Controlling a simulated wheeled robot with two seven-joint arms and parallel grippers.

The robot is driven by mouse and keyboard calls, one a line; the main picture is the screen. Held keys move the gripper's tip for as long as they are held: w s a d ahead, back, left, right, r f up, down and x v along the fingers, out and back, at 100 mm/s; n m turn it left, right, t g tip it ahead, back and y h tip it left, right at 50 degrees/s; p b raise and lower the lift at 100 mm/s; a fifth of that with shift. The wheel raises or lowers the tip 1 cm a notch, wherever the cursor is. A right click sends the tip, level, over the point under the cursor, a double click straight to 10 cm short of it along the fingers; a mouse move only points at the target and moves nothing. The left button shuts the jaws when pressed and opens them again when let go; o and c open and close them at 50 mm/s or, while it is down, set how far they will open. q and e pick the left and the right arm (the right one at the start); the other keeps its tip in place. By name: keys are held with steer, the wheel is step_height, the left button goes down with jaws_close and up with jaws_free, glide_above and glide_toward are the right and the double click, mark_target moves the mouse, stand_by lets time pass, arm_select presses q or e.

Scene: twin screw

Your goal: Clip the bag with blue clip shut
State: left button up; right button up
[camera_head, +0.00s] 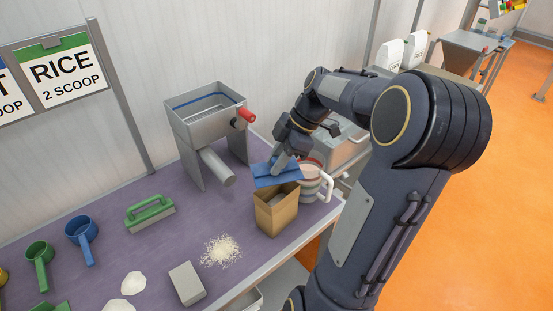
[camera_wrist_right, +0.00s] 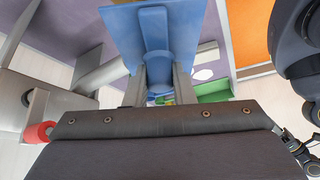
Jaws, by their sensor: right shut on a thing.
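A brown paper bag (camera_head: 277,212) stands upright near the table's edge, with its top open. The blue clip (camera_head: 275,177) is a flat, wide piece just above the bag's mouth, at its back. Whether it touches the bag cannot be told. My right gripper (camera_head: 282,162) is shut on the clip's handle. In the right wrist view, the clip (camera_wrist_right: 150,38) fills the top middle, held between the fingers of my right gripper (camera_wrist_right: 158,82). The clip hides most of the bag there. My left gripper is not in view.
A metal hopper (camera_head: 208,108) with a chute and red knob stands left of the bag. Spilled rice (camera_head: 221,250), a grey block (camera_head: 187,283), a green brush (camera_head: 150,212) and blue and green scoops (camera_head: 82,232) lie on the purple table.

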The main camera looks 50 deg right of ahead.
mark_target(278, 176)
steer(key=shift+f+b, duration=2.05)
steer(key=shift+f, duration=0.9)
steer(key=shift+d+r+b, duration=0.1)
steer(key=shift+b, duration=0.2)
steer(key=shift+s+f+b, duration=0.1)
steer(key=shift+f+b, duration=0.1)
steer(key=shift+b, duration=0.3)
stand_by(0.4)
steer(key=o, duration=1)
steer(key=shift+o, duration=0.5)
steer(key=o, duration=0.4)
